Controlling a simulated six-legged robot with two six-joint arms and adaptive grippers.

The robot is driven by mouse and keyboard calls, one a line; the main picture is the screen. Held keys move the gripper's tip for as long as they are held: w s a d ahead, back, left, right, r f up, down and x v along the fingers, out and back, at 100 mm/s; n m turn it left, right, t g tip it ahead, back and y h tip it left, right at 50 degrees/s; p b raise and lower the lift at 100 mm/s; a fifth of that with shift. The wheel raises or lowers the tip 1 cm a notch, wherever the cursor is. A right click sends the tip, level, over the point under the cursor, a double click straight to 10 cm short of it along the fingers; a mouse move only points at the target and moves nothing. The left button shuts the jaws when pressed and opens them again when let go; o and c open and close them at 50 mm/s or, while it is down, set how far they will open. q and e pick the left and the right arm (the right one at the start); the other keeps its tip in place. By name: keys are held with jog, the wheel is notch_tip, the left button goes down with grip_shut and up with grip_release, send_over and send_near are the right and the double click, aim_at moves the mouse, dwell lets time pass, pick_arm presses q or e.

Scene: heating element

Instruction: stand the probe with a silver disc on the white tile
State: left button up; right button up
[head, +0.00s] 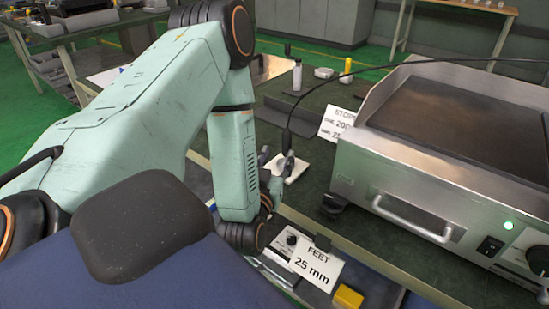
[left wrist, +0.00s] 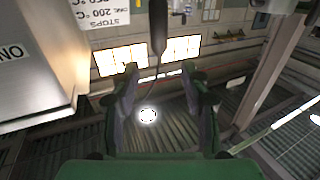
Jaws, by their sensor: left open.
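The white tile (head: 294,172) lies on the dark bench left of the griddle. A dark-handled probe (head: 286,138) with a black cable stands about upright at the tile, beside my left gripper (head: 277,166). Its lower end and any silver disc are hidden, so I cannot tell whether it rests on the tile. My left gripper is open, low over the tile's near left edge. The left wrist view is upside down. There the probe's dark handle (left wrist: 157,22) lies between and beyond the spread fingers (left wrist: 163,108), apart from both. My right gripper is not in view.
The steel griddle (head: 400,178) with its front handle fills the right. A STOPS card (head: 337,123) leans by it. A white bottle (head: 297,75) and a yellow-topped piece (head: 346,70) stand behind. A FEET card (head: 316,264) and yellow block (head: 348,297) are in front.

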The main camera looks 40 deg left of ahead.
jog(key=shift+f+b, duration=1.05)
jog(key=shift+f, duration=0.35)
